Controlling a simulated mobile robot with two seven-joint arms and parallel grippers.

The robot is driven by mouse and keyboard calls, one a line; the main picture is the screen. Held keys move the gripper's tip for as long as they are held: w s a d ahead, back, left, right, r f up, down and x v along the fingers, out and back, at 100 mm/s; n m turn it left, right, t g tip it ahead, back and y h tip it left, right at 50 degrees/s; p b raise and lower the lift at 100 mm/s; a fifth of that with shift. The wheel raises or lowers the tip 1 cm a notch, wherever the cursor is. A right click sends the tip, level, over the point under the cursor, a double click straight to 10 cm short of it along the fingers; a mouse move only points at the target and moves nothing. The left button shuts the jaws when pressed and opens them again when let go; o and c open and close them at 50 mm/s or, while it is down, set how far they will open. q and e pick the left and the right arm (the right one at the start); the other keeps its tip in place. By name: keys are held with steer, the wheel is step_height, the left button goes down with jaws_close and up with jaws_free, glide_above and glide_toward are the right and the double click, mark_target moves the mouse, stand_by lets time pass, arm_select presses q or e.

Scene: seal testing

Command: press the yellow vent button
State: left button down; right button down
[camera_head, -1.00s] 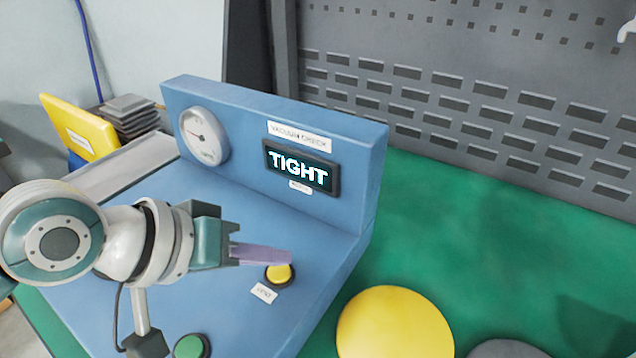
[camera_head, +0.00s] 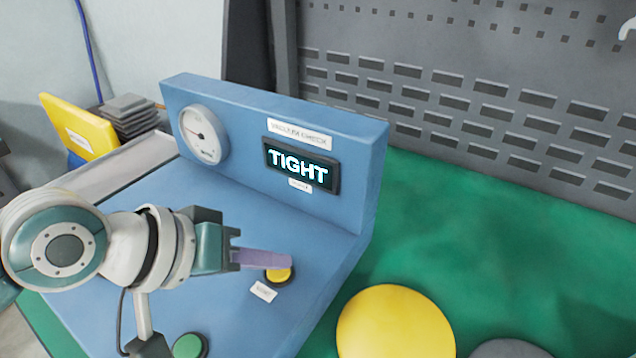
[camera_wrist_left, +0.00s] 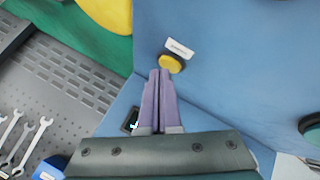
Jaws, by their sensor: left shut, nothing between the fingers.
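The yellow vent button (camera_head: 279,275) sits in a dark ring on the blue vacuum check machine (camera_head: 235,240), with a small white label in front of it. In the left wrist view the button (camera_wrist_left: 171,64) shows just beyond the fingertips. My left gripper (camera_head: 288,261) is shut and empty. Its purple fingertips overlap the button's upper edge in the head view; I cannot tell whether they touch it. In the left wrist view the gripper (camera_wrist_left: 159,74) has its two fingers together. The display (camera_head: 301,166) reads "TIGHT". My right gripper is not in view.
A green button (camera_head: 188,346) sits at the machine's front. A round gauge (camera_head: 204,134) is on its upright panel. A yellow disc (camera_head: 394,325) lies on the green mat (camera_head: 470,250) to the right. A grey perforated panel (camera_head: 450,90) stands behind.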

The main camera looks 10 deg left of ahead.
mark_target(272, 278)
arm_select(q)
steer(key=shift+f, duration=0.3)
steer(key=shift+r, duration=0.1)
stand_by(0.3)
steer(key=shift+r+p, duration=0.7)
steer(key=shift+p, duration=0.1)
step_height(272, 278, up, 5)
steer(key=p, duration=0.5)
steer(key=shift+r, duration=0.1)
steer(key=shift+s, duration=0.1)
stand_by(0.6)
